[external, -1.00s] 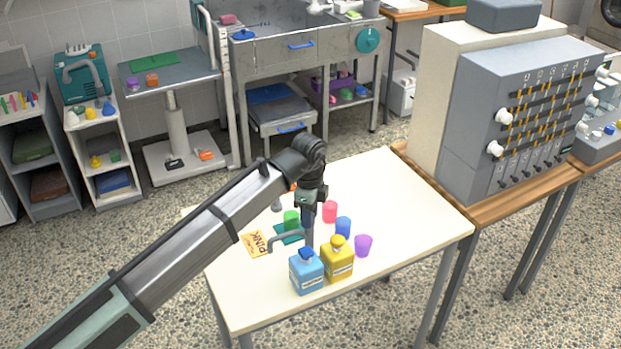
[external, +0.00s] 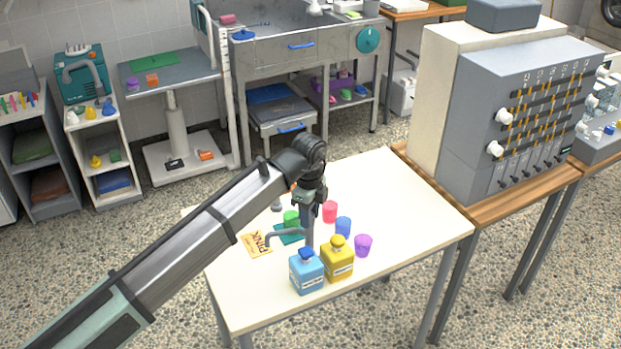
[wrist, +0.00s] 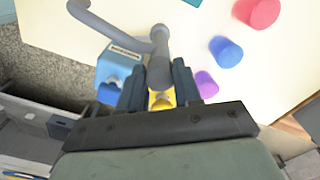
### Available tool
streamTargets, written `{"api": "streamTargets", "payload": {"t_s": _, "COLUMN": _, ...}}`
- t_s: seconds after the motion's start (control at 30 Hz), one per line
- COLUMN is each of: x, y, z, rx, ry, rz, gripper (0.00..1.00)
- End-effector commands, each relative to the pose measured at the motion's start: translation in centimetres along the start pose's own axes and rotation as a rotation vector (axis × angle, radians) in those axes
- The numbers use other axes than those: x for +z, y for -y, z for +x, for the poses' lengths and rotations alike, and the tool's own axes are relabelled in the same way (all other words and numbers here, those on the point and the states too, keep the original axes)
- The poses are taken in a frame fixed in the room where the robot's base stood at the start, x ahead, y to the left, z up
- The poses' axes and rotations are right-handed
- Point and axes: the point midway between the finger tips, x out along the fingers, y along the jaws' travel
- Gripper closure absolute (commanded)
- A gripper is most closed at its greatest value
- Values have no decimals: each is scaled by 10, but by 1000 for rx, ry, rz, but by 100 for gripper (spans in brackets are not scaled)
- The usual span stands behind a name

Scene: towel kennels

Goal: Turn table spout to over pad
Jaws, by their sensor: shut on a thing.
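The grey table spout (external: 287,233) stands on the white table, its curved arm pointing left in the external view. In the wrist view the spout (wrist: 112,35) reaches to the upper left. My gripper (external: 309,207) is shut on the spout's upright; its fingers (wrist: 159,88) sit on both sides of it in the wrist view. The teal pad (external: 284,240) lies on the table by the spout arm, partly hidden. A teal corner of it (wrist: 193,2) shows in the wrist view. The spout's tip appears left of the pad, near the yellow card (external: 256,247).
A green cup (external: 291,218) is by the pad. Red (external: 330,211), blue (external: 343,226) and purple (external: 363,245) cups stand to the right. Blue (external: 306,272) and yellow (external: 338,260) bottles stand close in front of the spout. The table's right side is clear.

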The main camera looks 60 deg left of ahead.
Motion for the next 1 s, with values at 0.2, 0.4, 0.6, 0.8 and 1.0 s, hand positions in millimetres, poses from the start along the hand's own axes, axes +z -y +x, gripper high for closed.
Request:
{"api": "streamTargets", "payload": {"t_s": 0.2, "x": -1, "y": 0, "z": 0, "rx": 1, "ry": -1, "rz": 200, "gripper": 100}}
{"api": "streamTargets", "payload": {"t_s": 0.4, "x": -1, "y": 0, "z": 0, "rx": 0, "ry": -2, "rz": 390, "gripper": 100}}
{"api": "streamTargets", "payload": {"t_s": 0.6, "x": -1, "y": 0, "z": 0, "rx": 0, "ry": -2, "rz": 580, "gripper": 100}}
{"api": "streamTargets", "payload": {"t_s": 0.8, "x": -1, "y": 0, "z": 0, "rx": 0, "ry": -2, "rz": 770, "gripper": 100}}
{"api": "streamTargets", "payload": {"t_s": 1.0, "x": -1, "y": 0, "z": 0, "rx": 0, "ry": -3, "rz": 959, "gripper": 100}}
